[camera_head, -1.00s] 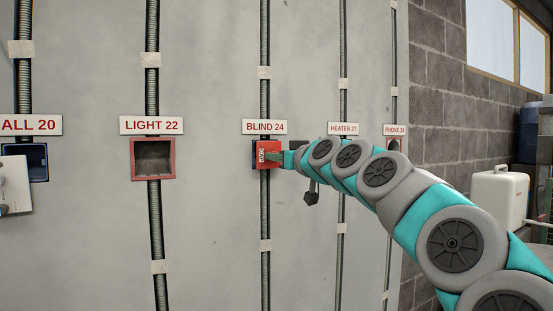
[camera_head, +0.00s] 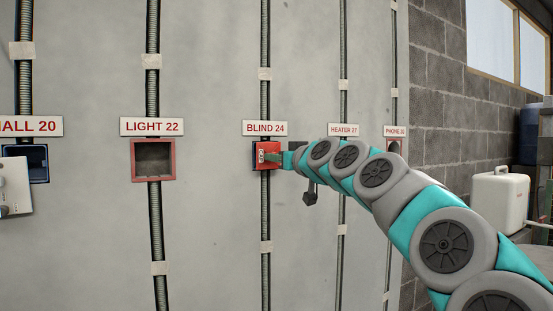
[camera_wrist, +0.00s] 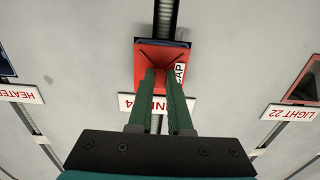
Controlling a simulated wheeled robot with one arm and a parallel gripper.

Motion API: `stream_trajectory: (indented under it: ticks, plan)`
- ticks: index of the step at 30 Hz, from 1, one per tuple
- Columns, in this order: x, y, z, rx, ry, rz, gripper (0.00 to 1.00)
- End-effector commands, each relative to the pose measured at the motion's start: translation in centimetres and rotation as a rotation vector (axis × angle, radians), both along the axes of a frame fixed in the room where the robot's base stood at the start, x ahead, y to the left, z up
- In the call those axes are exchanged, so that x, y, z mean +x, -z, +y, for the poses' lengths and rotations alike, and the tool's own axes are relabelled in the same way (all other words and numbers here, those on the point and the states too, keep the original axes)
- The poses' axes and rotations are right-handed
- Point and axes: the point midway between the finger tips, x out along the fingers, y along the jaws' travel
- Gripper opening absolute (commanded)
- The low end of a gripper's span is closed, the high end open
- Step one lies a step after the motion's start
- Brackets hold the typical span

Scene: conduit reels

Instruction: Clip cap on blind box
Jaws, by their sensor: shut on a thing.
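The red cap (camera_head: 268,152), with a white label, is at the blind box (camera_head: 254,158) under the BLIND 24 sign (camera_head: 264,128). Only a dark edge of the box shows beside the cap. My gripper (camera_head: 280,157) is shut on the cap from the front. In the wrist view, upside down, the two green fingers of my gripper (camera_wrist: 162,78) meet the face of the cap (camera_wrist: 148,62). A dark blue box edge (camera_wrist: 178,43) shows behind the cap's far side. I cannot tell whether the cap is seated flush.
The open red-rimmed LIGHT 22 box (camera_head: 174,162) is to the left, and a blue box (camera_head: 39,163) is farther left. A white panel (camera_head: 15,187) stands out at the left edge. Conduit (camera_head: 265,210) runs above and below the boxes. A white canister (camera_head: 499,199) is at the right.

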Motion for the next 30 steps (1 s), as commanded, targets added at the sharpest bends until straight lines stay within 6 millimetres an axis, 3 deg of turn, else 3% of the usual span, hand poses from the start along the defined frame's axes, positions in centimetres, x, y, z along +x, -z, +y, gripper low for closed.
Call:
stream_trajectory:
  ticks: [30]
  plan:
    - [0.91, 0.10, 0.69, -0.001, -0.001, 0.002, 0.00]
